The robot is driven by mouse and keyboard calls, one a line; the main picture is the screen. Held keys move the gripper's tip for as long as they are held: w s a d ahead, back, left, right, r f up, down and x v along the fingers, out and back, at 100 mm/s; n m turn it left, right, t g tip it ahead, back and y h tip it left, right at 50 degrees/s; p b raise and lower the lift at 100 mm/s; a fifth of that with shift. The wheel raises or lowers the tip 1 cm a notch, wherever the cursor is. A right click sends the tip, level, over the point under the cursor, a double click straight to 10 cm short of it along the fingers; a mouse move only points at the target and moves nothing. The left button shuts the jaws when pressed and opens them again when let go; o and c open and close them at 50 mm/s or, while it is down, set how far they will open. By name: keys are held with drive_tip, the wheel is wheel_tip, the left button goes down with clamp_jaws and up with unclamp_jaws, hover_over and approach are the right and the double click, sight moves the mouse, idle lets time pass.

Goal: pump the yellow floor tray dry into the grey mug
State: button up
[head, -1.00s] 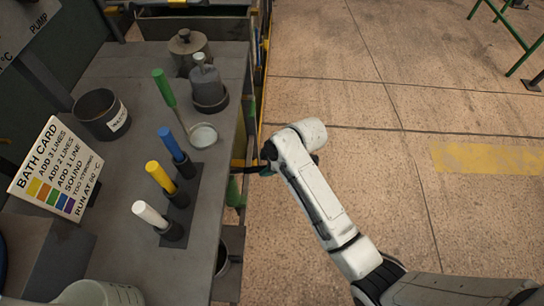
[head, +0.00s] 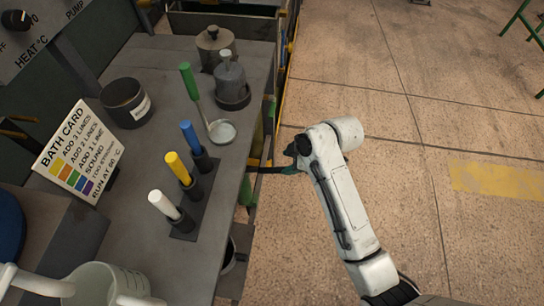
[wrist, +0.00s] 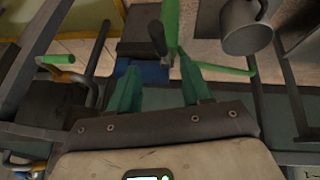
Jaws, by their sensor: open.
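My gripper (wrist: 163,88) has two teal fingers spread apart with nothing seen held between them in the wrist view. In the head view its teal fingers (head: 287,169) are beside the bench's right edge, partly hidden by my white arm. A grey metal mug (wrist: 243,28) with a handle is at the upper right of the wrist view, beyond and apart from the fingers. A green bar (wrist: 171,22) stands just beyond the fingertips. I cannot make out the yellow floor tray for certain; its water level is not visible.
The grey bench (head: 224,192) carries a ladle (head: 221,131), upright blue, yellow and white handles, a dark pot (head: 124,104) and a bath card (head: 75,160). Rails and shelving below its edge crowd my gripper. The concrete floor at right (head: 410,110) is open.

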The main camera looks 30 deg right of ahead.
sight(279, 170)
drive_tip(key=s+d+f+t+y+b, duration=0.2)
drive_tip(key=d+y+b, duration=0.15)
drive_tip(key=b, duration=0.25)
drive_tip(key=x, duration=1)
drive_tip(key=shift+d+f, duration=0.15)
drive_tip(key=shift+f, duration=0.15)
drive_tip(key=shift+c, duration=0.2)
clamp_jaws()
